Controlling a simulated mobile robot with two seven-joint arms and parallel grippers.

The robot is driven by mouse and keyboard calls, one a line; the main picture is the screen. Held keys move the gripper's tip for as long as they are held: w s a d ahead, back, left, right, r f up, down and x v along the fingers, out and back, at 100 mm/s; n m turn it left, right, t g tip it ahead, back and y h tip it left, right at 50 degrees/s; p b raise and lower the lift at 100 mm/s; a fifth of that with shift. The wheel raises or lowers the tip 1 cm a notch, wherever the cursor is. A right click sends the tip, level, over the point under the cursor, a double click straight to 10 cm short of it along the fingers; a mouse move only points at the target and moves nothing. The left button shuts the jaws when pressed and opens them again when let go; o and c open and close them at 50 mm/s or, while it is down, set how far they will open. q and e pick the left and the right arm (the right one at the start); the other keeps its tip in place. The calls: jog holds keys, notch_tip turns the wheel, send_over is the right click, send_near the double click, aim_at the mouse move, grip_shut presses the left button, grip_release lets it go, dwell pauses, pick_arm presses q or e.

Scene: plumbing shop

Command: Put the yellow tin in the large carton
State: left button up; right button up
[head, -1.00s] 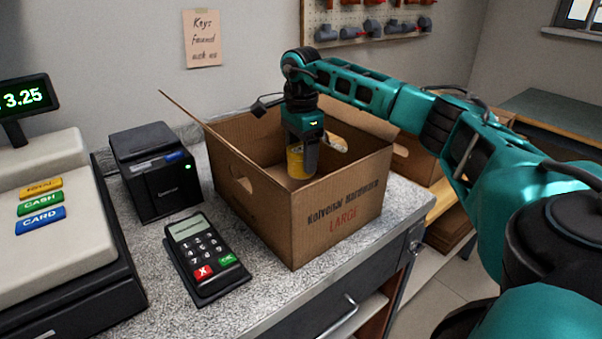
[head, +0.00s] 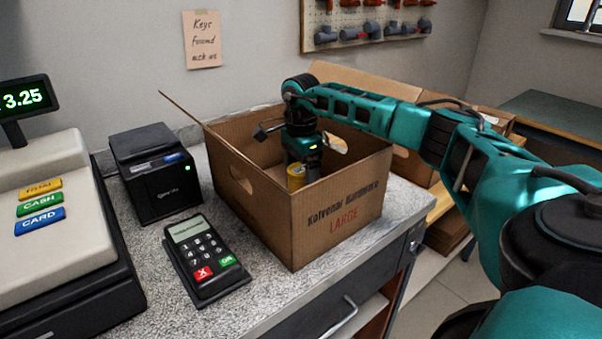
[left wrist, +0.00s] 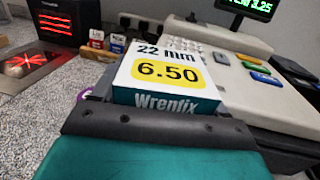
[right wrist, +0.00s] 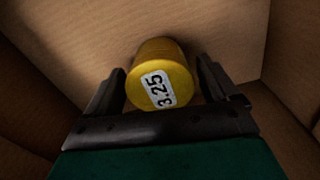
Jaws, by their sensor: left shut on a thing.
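The yellow tin (right wrist: 160,75), with a white 3.25 label, is low inside the large carton (head: 340,215). In the head view only the tin's upper part (head: 295,178) shows; the front wall hides the rest. My left gripper (left wrist: 150,125) is shut on a white and teal Wrenfix box (left wrist: 160,75) marked 22 mm and 6.50, outside the head view.
A card terminal (head: 205,255) and a black printer (head: 155,175) stand left of the carton. The cash register (head: 45,210) is at the far left. The carton's flaps stand up and outward. Another carton (head: 410,165) is behind it at the right.

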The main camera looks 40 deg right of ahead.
aim_at(301, 169)
jog(key=shift+o, duration=0.3)
notch_tip(301, 169, up, 12)
jog(key=shift+r, duration=0.15)
dwell(0.5)
jog(key=shift+a, duration=0.1)
